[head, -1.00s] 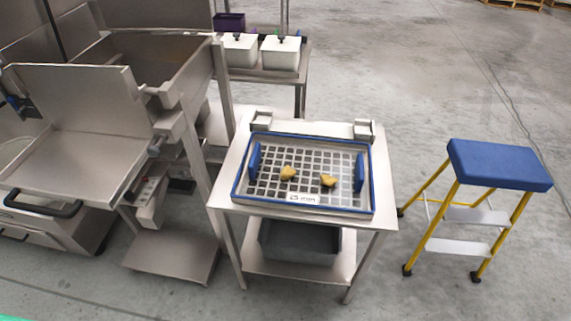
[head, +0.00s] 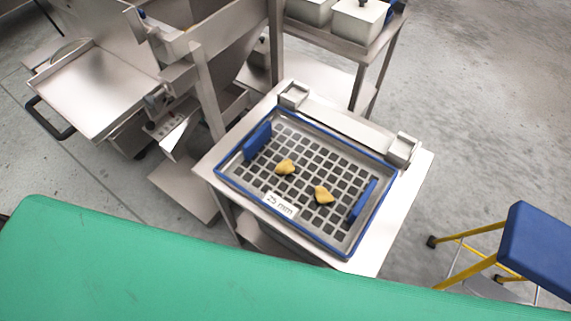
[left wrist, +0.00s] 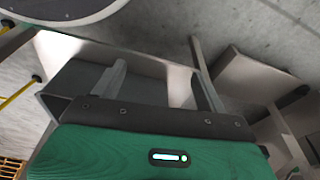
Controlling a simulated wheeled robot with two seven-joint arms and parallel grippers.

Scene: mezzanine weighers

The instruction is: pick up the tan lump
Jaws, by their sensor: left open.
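Two tan-yellow lumps lie apart on the square-holed grid of a blue-rimmed tray (head: 226,176) in the head view. One lump (head: 285,167) lies left of the tray's middle. The other lump (head: 323,195) lies nearer and to the right, and I cannot tell which one the task means. My left gripper (left wrist: 158,72) shows in the left wrist view with its two grey fingers spread and nothing seen between them. No lump shows in that view. My left gripper is not seen in the head view, and my right gripper is in neither view.
The tray sits on a steel table (head: 408,205) with raised corner blocks, has blue end handles and a "25 mm" label (head: 280,205). Steel machinery (head: 100,85) stands left, white tubs (head: 358,20) behind, a blue-topped step stool (head: 540,245) right. My green surface fills the foreground.

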